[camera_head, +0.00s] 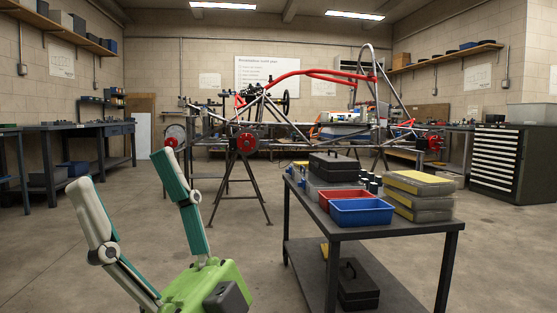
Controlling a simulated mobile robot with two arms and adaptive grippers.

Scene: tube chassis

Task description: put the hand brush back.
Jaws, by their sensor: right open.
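I cannot make out a hand brush anywhere in this view. My right gripper (122,170) shows large at the lower left, with a green body and two white-and-teal fingers pointing up. Its fingers are spread wide with nothing between them. It is in front of and to the left of the dark work table. My left gripper is not in view.
The dark table (400,232) carries a blue bin (361,212), a red bin (335,195), a black case (333,165) and yellow-lidded boxes (420,183). A tube chassis (325,75) on trestles stands behind. Workbenches (75,128) line the left wall. Open floor lies between.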

